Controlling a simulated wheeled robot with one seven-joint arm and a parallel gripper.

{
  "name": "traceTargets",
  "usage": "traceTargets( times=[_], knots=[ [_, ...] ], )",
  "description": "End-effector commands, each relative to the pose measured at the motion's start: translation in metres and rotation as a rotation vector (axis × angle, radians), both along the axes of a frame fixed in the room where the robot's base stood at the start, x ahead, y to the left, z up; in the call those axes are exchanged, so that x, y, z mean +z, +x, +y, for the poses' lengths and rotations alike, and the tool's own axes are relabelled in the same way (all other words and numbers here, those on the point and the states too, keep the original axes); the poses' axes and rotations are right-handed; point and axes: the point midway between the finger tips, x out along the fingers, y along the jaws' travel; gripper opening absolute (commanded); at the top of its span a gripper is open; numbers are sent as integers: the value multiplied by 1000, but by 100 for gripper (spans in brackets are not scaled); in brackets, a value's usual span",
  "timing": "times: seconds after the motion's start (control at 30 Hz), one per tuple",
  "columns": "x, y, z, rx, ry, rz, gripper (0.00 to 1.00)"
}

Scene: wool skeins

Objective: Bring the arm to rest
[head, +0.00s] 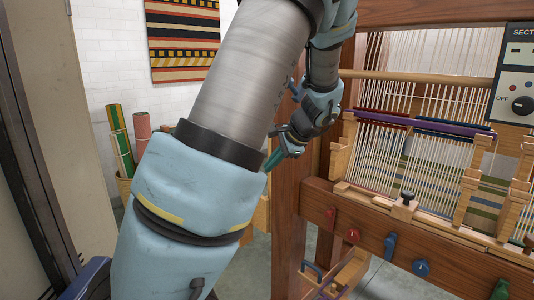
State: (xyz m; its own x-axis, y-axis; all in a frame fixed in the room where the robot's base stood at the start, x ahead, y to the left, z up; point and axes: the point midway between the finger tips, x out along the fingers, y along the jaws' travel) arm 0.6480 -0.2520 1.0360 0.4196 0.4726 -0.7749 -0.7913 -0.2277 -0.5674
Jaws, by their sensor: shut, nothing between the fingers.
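My arm rises from the bottom left and fills the middle of the head view. It folds over at the top, and its wrist hangs down in front of the loom's left post. My gripper (275,159) is small and partly hidden behind my forearm. It points down and left, its fingers are shut, and I see nothing held in it.
A wooden loom (405,238) with stretched warp threads fills the right side, close to my wrist. A control box (515,80) is at its upper right. Coloured rolls (119,137) stand at the left, below a striped woven hanging (184,38). Grey floor shows below.

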Motion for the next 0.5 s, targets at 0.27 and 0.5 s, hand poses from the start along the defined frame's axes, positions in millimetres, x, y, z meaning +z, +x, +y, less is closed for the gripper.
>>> traceTargets(
  times=[0.27, 0.5],
  knots=[
    [-48, -81, 59, 397, -379, 91, 0],
    [-59, -145, 80, 733, -639, 77, 0]
  ],
)
